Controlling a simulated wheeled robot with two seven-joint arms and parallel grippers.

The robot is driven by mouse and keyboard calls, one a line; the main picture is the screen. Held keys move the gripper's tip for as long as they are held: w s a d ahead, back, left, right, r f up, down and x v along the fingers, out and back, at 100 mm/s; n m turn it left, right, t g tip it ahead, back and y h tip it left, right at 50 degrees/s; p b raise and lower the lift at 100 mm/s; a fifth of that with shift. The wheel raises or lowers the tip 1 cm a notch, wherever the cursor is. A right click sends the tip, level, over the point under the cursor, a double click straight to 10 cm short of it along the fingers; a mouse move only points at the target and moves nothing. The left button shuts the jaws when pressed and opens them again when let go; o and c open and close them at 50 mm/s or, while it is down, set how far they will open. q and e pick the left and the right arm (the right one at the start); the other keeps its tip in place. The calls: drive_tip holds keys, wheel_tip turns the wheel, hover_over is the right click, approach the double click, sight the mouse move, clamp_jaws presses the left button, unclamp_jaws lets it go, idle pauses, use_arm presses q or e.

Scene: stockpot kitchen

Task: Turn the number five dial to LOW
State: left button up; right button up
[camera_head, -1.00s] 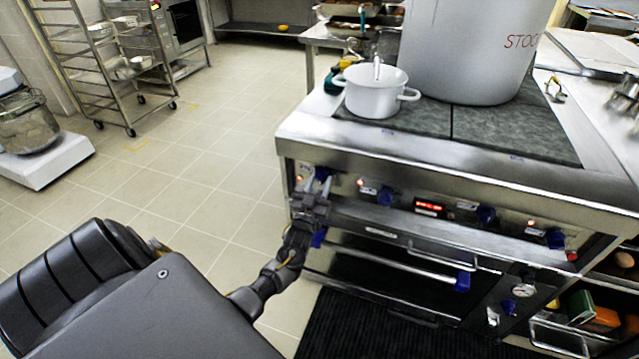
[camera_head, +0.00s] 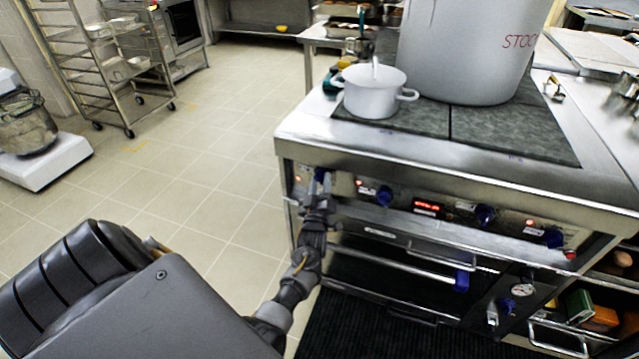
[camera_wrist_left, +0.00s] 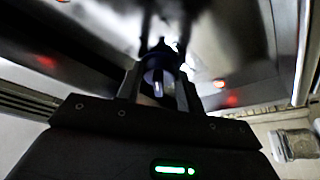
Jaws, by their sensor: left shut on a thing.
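The stove's front panel (camera_head: 400,205) carries a row of blue dials. My left gripper (camera_head: 319,184) is at the leftmost dial (camera_head: 320,173), shut on it. In the left wrist view the two fingers (camera_wrist_left: 158,88) stand on either side of the dark blue dial (camera_wrist_left: 158,76). The fingers and wrist cover much of this dial, and I cannot read its number or setting. Further right are a second dial (camera_head: 384,196), a third (camera_head: 485,214) and a fourth (camera_head: 554,237), all apart from my gripper. My right gripper is not in view.
A white lidded pot (camera_head: 374,96) and a large stockpot (camera_head: 465,50) stand on the stove top. Below the panel are oven handles (camera_head: 405,262) and a dark mat (camera_head: 350,325).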

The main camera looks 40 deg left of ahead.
use_arm(q)
drive_tip(key=shift+d+n+g+y, duration=0.1)
drive_tip(key=shift+n+g+y, duration=0.2)
drive_tip(key=shift+n, duration=0.4)
drive_tip(key=shift+r+n+g+p, duration=0.1)
drive_tip(key=shift+n+g+p, duration=0.3)
drive_tip(key=shift+n, duration=0.8)
drive_tip(key=shift+n+g+y, duration=0.3)
drive_tip(key=shift+n+g, duration=0.1)
drive_tip(key=shift+n, duration=0.4)
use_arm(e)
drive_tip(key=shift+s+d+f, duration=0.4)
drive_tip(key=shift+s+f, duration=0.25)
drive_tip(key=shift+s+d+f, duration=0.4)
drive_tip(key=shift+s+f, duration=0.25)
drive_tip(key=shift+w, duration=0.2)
use_arm(q)
drive_tip(key=o, duration=1)
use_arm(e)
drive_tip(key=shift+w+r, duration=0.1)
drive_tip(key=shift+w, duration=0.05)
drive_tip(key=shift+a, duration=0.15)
